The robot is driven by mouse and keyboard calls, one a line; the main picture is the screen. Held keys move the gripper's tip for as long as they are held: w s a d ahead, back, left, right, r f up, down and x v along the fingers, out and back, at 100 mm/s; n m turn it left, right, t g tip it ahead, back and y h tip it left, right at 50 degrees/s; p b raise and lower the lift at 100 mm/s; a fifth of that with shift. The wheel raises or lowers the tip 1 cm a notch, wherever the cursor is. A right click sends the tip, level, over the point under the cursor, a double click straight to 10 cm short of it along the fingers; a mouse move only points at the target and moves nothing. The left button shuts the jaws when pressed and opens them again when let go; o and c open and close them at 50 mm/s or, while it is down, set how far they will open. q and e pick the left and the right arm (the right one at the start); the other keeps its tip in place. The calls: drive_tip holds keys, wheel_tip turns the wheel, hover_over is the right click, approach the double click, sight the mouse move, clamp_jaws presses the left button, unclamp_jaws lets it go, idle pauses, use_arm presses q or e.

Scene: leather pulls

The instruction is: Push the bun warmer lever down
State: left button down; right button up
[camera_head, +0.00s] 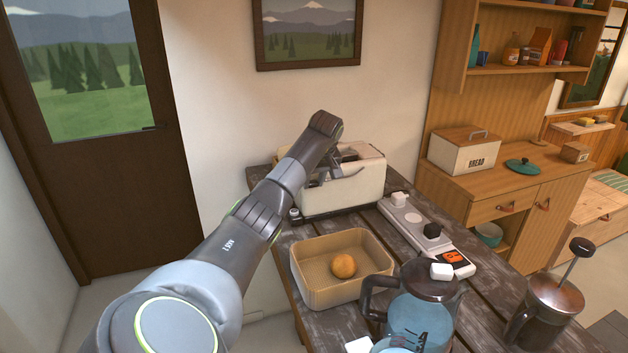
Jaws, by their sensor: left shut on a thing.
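The bun warmer (343,196) is a cream, toaster-like box at the back of the dark plank table. A brown, bun-like shape (348,154) shows at its top opening. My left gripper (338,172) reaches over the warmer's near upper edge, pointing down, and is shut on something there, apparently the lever. The fingers and wrist hide most of that spot, so the lever's height cannot be told. My right gripper is not in view.
A tan basket (313,289) with one round bun (343,266) stands in front of the warmer. A power strip (407,222) lies to the right. A glass jug (420,305) and a French press (545,312) stand nearer. A dark knob (295,214) sits at the warmer's left end.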

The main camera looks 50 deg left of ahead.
use_arm(q)
drive_tip(key=c, duration=1.1)
unclamp_jaws()
drive_tip(key=shift+r, duration=0.15)
drive_tip(key=shift+d+r, duration=0.1)
drive_tip(key=shift+r, duration=0.1)
drive_tip(key=shift+p+v, duration=1.75)
drive_tip(key=shift+v, duration=3.95)
